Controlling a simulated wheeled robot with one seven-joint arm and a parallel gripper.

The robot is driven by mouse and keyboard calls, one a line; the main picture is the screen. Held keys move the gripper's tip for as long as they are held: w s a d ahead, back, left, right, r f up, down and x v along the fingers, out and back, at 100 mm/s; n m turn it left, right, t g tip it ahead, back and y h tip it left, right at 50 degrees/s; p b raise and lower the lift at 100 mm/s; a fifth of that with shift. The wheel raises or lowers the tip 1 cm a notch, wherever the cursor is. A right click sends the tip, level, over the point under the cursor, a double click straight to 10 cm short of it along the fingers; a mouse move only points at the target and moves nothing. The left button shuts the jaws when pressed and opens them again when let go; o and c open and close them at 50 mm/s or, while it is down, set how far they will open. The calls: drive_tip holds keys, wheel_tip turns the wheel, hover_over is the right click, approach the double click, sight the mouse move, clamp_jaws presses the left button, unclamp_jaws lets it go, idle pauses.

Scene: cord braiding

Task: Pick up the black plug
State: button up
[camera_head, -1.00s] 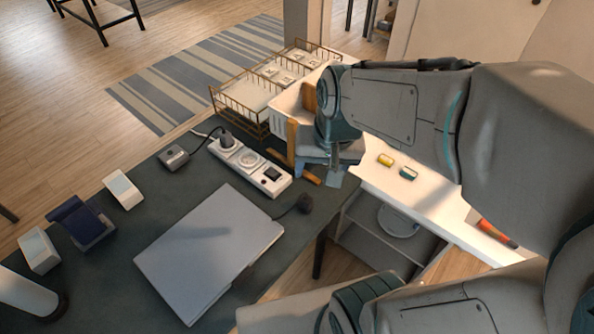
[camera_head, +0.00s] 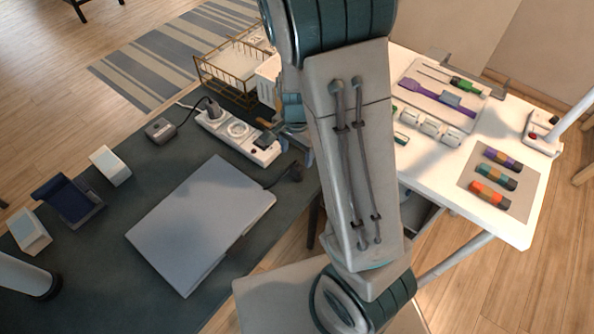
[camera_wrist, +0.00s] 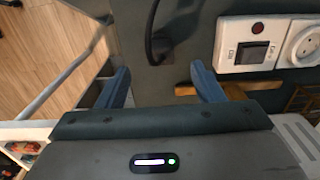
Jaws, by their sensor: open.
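The loose black plug (camera_head: 295,172) lies near the right edge of the dark desk, its cord running left to the closed laptop (camera_head: 200,222). In the wrist view the black plug (camera_wrist: 158,48) shows ahead of my gripper, roughly in line with the gap between the blue fingers, with its cord leading up. My gripper (camera_wrist: 163,82) is open and empty; nothing lies between its fingers. In the head view my gripper (camera_head: 303,145) is partly hidden behind my arm, just beyond the plug.
A white power strip (camera_head: 237,136) with a red button and another dark plug (camera_head: 212,107) in it lies close by. It also shows at right in the wrist view (camera_wrist: 228,45). A wire basket (camera_head: 228,82) stands behind. A white table (camera_head: 440,160) with tools is at right.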

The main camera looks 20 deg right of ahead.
sight(297, 165)
wheel_tip(297, 165, down, 9)
drive_tip(key=shift+w+d+f, duration=0.1)
drive_tip(key=shift+w+f, duration=0.05)
idle(0.4)
drive_tip(key=c, duration=1.1)
